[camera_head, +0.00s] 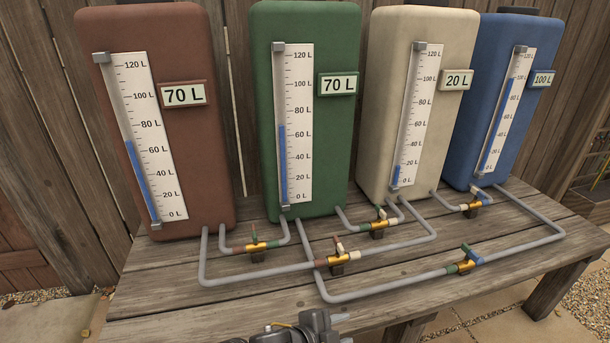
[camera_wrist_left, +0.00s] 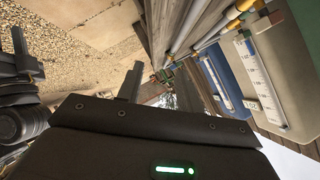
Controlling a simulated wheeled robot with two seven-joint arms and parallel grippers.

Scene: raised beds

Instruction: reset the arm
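My left gripper (camera_head: 318,322) shows only in part at the bottom edge of the head view, in front of the wooden bench. In the left wrist view a grey finger (camera_wrist_left: 130,82) stands up past the dark gripper housing with its green light. Nothing is seen held at it. I cannot tell the gap between its fingers. Dark arm parts of mine fill the left edge of the wrist view. My right gripper cannot be made out in either view.
Brown (camera_head: 190,50), green (camera_head: 340,130), cream (camera_head: 385,110) and blue (camera_head: 480,75) tanks with gauges stand on the wooden bench (camera_head: 150,305). They read 70 L, 70 L, 20 L and 100 L. Grey pipes with several brass valves (camera_head: 338,262) lie before them. A fence stands behind.

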